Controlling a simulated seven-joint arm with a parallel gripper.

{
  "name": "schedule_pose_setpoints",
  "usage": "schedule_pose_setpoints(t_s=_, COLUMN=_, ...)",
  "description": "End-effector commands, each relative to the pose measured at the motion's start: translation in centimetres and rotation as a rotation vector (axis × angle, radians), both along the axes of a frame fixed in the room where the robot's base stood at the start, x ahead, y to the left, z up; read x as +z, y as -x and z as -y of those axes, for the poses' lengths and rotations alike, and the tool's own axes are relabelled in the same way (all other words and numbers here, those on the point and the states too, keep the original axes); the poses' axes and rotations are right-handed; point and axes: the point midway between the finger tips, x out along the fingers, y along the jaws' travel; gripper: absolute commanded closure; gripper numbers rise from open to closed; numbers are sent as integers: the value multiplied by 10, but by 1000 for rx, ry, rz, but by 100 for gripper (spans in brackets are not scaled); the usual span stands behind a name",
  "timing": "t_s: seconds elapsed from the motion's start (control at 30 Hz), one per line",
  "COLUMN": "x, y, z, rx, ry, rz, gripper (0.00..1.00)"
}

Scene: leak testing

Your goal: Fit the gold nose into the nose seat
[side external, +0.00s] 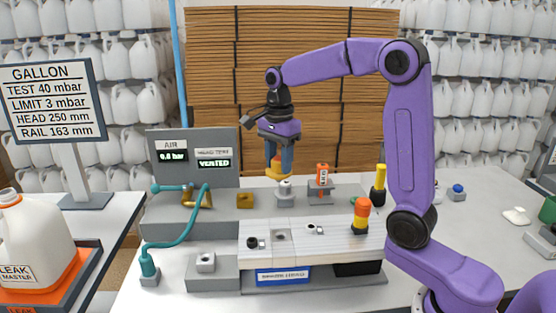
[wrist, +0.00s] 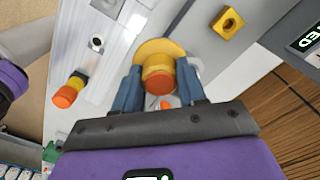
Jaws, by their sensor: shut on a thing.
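My gripper (side external: 279,168) points down, shut on a gold piece (side external: 279,172) with a wide flange and an orange-tinted end, which I take to be the gold nose. In the wrist view, the fingers (wrist: 160,88) grip its round body (wrist: 158,66) from both sides, with the gold flange (wrist: 157,46) beyond. In the side view it is just above a small pale fitting (side external: 285,187) on a grey block; I cannot tell whether they touch. Which part is the nose seat is unclear. In the wrist view the held piece hides what is under it.
A gold block with a hole (side external: 245,200) sits left of my gripper. An orange labelled part (side external: 322,174) stands close on the right. A pale rail (side external: 300,240) with small dark fittings and an orange-yellow beacon (side external: 361,216) lie in front. The grey test panel (side external: 192,157) stands behind left.

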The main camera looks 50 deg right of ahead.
Motion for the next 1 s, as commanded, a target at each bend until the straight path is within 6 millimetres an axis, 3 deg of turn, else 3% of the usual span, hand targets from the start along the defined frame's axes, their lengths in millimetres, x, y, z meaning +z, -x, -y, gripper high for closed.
schedule_pose_setpoints(t_s=0.07, x=0, y=0, z=0, rx=0, ry=0, rz=1, gripper=100)
schedule_pose_setpoints(t_s=0.27, x=6, y=6, z=-9, rx=3, ry=0, rz=2, gripper=100)
schedule_pose_setpoints(t_s=0.63, x=42, y=62, z=-69, rx=4, ry=0, rz=4, gripper=100)
schedule_pose_setpoints(t_s=1.0, x=47, y=73, z=-76, rx=-1, ry=0, rz=0, gripper=100)
